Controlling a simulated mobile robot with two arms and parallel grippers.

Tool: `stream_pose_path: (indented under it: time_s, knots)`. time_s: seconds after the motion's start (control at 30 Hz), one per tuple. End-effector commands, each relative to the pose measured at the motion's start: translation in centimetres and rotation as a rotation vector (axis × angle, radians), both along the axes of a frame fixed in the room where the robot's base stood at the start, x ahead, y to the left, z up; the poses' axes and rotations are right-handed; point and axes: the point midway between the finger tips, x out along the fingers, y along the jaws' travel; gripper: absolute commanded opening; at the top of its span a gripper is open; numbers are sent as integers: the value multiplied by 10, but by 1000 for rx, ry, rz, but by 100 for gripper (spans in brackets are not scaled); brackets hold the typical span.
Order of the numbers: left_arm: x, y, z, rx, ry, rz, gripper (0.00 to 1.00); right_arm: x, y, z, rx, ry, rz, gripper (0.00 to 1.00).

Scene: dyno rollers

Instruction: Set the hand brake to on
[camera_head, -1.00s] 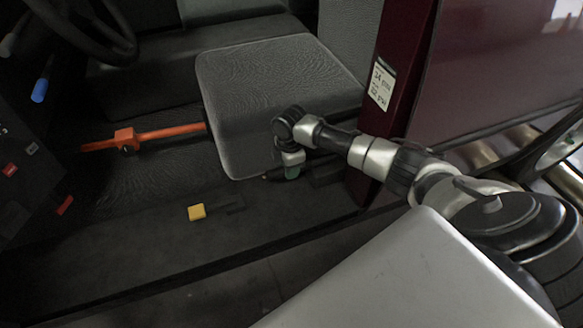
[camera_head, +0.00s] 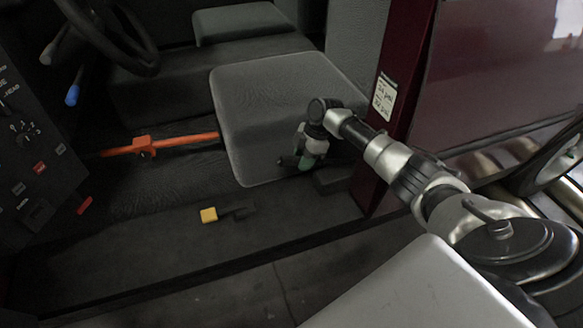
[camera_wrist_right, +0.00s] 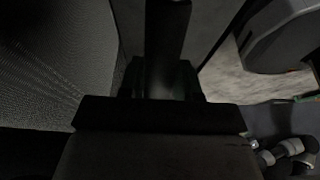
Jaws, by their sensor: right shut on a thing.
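The hand brake is a dark lever beside the grey seat (camera_head: 275,100), at its door side. Its dark base (camera_head: 335,180) shows on the floor by the door pillar, and its tip (camera_head: 281,161) shows just left of my right gripper (camera_head: 299,160). My right gripper is shut on the lever. In the right wrist view the dark lever (camera_wrist_right: 167,40) runs up from between the fingers (camera_wrist_right: 162,85). Most of the grip is hidden or dark. My left gripper is not in view.
An orange bar (camera_head: 180,142) lies across the cab floor left of the seat. A yellow block (camera_head: 208,215) sits on the floor near the sill. The dark red door pillar (camera_head: 385,110) stands close to my right arm. A control panel (camera_head: 30,160) is at far left.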

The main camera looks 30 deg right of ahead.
Motion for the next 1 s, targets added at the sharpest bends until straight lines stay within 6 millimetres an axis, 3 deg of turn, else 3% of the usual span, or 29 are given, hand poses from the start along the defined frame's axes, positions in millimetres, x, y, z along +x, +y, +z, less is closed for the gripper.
stream_pose_path:
  time_s: [0.2, 0.57, 0.6, 0.7, 0.73, 1.0]
  knots:
    - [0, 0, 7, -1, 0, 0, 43, 0, -10, 20, 92, -26, -6, 0]
    - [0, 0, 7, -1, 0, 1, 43, 0, -12, 23, 107, -33, -5, 0]
    - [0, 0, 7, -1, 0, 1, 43, 0, -12, 23, 107, -34, -5, 39]
    - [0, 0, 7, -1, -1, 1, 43, 0, -12, 22, 107, -32, -5, 54]
    - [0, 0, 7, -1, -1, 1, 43, 0, -11, 22, 106, -32, -4, 59]
    - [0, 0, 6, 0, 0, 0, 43, -1, -10, 20, 104, -29, -2, 59]
